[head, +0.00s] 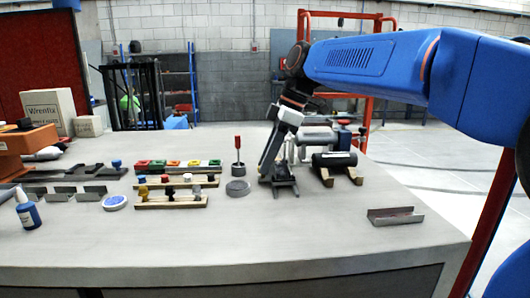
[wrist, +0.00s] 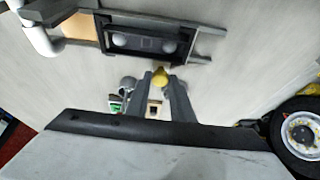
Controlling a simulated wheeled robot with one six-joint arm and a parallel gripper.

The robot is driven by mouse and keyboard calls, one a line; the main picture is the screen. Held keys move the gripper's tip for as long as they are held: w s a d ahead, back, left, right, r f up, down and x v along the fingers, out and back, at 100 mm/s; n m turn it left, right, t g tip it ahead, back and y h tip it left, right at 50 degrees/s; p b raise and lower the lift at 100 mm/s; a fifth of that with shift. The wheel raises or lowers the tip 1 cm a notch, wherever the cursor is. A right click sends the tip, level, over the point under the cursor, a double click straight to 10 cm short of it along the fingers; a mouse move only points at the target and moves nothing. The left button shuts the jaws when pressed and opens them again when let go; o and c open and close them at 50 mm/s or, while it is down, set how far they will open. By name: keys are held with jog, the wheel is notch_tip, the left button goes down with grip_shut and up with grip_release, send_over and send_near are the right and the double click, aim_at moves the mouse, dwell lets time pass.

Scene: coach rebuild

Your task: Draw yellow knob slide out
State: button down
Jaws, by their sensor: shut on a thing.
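The yellow knob (wrist: 160,75) shows in the wrist view between the two grey fingers of my gripper (wrist: 160,88). The fingers are shut on it. Just beyond the knob is a dark slide block (wrist: 143,42) with round pale spots, set in a grey frame (wrist: 207,42). In the head view my gripper (head: 281,187) points down close to the table top, left of a black cylinder. The knob cannot be made out in the head view.
The black cylinder (head: 334,160) rests on wooden cradles to the right. A grey channel piece (head: 395,216) lies near the right edge. A round grey disc (head: 237,188) and racks of coloured knobs (head: 171,202) are to the left. The table front is clear.

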jog(key=shift+s, duration=1.95)
jog(key=c, duration=1.5)
grip_release()
jog(key=shift+s, duration=0.1)
jog(key=shift+c, duration=0.2)
jog(key=v, duration=1.7)
jog(key=shift+d+r, duration=0.15)
